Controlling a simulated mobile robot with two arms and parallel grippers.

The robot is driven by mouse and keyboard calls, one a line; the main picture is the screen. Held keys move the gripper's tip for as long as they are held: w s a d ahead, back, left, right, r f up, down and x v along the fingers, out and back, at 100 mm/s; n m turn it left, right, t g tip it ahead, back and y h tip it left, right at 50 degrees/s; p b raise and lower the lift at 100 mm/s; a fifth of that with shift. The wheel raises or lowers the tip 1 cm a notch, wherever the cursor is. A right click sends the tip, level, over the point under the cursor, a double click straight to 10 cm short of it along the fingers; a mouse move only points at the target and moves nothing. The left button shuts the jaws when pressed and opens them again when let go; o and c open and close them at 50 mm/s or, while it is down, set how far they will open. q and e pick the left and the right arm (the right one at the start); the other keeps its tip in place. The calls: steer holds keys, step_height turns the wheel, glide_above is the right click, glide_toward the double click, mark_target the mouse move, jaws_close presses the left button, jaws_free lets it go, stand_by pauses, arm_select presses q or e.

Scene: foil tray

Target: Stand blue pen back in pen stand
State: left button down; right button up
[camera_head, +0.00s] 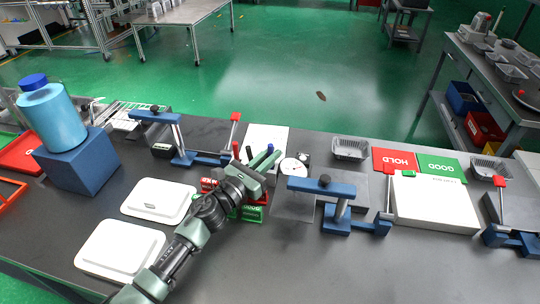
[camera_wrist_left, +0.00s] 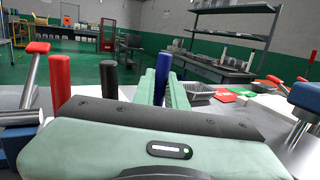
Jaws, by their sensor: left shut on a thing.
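My left gripper (camera_head: 268,160) comes in from the left over the middle of the table. It is shut on the blue pen (camera_head: 270,148), which is upright between its two fingers. In the left wrist view the blue pen (camera_wrist_left: 163,72) rises between the green fingers (camera_wrist_left: 163,90). A red pen (camera_wrist_left: 60,78) and a black pen (camera_wrist_left: 109,82) stand upright to its left. The pen stand is hidden behind my gripper, so I cannot tell whether the blue pen's lower end is in it. My right gripper is not in view.
A blue clamp fixture (camera_head: 322,187) stands to the right. White lids (camera_head: 120,248) lie at left. A white round item (camera_head: 294,167) is just right of the gripper.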

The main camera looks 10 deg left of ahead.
mark_target(270, 145)
arm_select(q)
steer(key=shift+f+b, duration=0.4)
steer(key=shift+b, duration=0.05)
steer(key=c, duration=1.4)
jaws_free()
steer(key=shift+o, duration=0.2)
steer(key=shift+r, duration=0.1)
steer(key=shift+r+p, duration=2.7)
steer(key=shift+r, duration=0.3)
